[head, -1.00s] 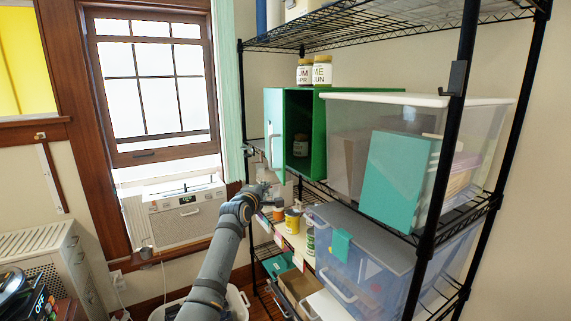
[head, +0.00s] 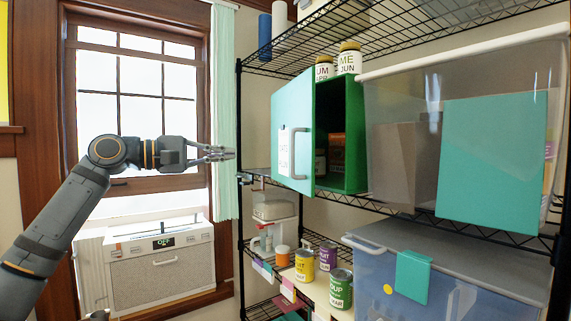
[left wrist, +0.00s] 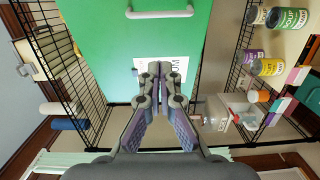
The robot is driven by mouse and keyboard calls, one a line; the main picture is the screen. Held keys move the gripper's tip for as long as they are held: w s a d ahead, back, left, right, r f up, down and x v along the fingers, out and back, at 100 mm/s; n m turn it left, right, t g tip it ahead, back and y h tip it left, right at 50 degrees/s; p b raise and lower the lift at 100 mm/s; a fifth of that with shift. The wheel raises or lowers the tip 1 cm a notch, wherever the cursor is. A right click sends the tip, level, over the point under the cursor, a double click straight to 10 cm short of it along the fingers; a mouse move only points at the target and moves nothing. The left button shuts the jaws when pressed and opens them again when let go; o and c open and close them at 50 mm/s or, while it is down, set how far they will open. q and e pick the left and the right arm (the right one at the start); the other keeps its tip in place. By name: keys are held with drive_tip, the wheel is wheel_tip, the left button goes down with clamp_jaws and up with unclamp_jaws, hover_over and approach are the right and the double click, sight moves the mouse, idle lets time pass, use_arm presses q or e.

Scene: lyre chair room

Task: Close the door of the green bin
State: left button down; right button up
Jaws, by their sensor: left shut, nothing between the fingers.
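The green bin (head: 357,130) stands on a wire shelf with its dark interior showing. Its door (head: 291,105) is swung open toward the left and carries a pale handle (head: 297,152) and a white label. Inside the bin are a jar (head: 320,163) and an orange-brown item (head: 337,150). My left gripper (head: 232,153) is shut and empty, just left of the door, pointing right. In the left wrist view its fingertips (left wrist: 160,70) lie in front of the green door (left wrist: 105,50) and overlap the label; contact is unclear. My right gripper is not in view.
Two labelled jars (head: 348,60) stand on top of the bin. A clear tub (head: 400,100) is close on its right. A black shelf post (head: 239,200) rises near my left gripper.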

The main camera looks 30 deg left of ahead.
use_arm(q)
drive_tip(key=s+d+p+x, duration=0.1)
drive_tip(key=d+p+x, duration=0.1)
drive_tip(key=p+x, duration=0.9)
drive_tip(key=shift+w+d+p, duration=0.4)
drive_tip(key=shift+w+d, duration=0.2)
drive_tip(key=shift+w, duration=0.05)
drive_tip(key=shift+r, duration=0.1)
